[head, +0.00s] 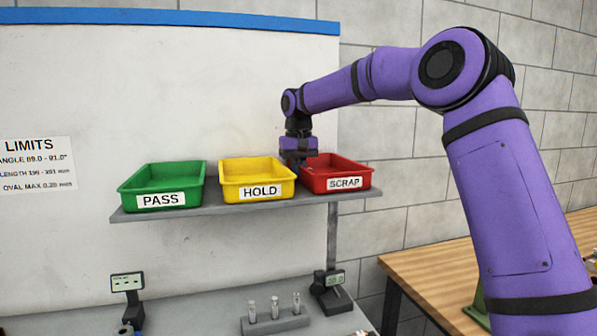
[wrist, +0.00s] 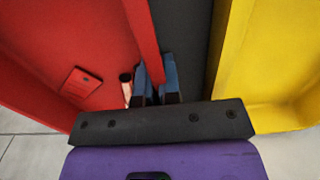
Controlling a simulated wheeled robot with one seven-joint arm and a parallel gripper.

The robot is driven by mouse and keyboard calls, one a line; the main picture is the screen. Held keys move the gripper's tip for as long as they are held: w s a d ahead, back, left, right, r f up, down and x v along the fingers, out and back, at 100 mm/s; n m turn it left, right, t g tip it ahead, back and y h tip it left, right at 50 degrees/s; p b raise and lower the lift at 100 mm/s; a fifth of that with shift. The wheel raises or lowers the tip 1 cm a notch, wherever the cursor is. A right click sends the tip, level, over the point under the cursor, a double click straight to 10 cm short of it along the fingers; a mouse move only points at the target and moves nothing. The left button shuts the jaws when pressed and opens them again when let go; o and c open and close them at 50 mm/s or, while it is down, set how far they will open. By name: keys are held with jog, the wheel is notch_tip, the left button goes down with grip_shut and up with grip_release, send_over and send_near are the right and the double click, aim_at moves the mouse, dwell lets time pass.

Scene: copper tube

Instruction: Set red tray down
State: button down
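The red tray (head: 338,178), labelled SCRAP, is at the right end of the grey shelf (head: 250,208). It looks level and appears to rest on the shelf; its underside is hidden. My gripper (head: 297,163) points down at the tray's left wall, beside the yellow tray. In the wrist view, my gripper's blue fingers (wrist: 157,85) stand on either side of the red tray's wall (wrist: 143,35) and look closed on it. A copper-coloured tube end (wrist: 126,80) and a flat red piece (wrist: 82,86) show inside the tray.
The yellow HOLD tray (head: 257,176) stands close on the left, with the green PASS tray (head: 162,183) beyond it. A narrow dark gap (wrist: 185,35) separates red and yellow. A bench with gauges (head: 330,290) lies below; a white board stands behind.

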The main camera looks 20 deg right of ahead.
jog(key=c, duration=1.3)
grip_release()
jog(key=shift+f, duration=0.1)
notch_tip(320, 180, up, 12)
jog(key=s+r+t, duration=0.1)
jog(key=s+r, duration=0.2)
jog(key=s, duration=0.9)
jog(key=s+d+f+t, duration=0.1)
jog(key=s+f, duration=0.4)
jog(key=s, duration=0.6)
jog(key=s+d+f+t, duration=0.2)
jog(key=s+f, duration=0.4)
jog(key=s, duration=0.5)
jog(key=s+d+f+t, duration=0.1)
jog(key=s+d+f, duration=0.3)
jog(key=s, duration=0.7)
jog(key=shift+f, duration=0.7)
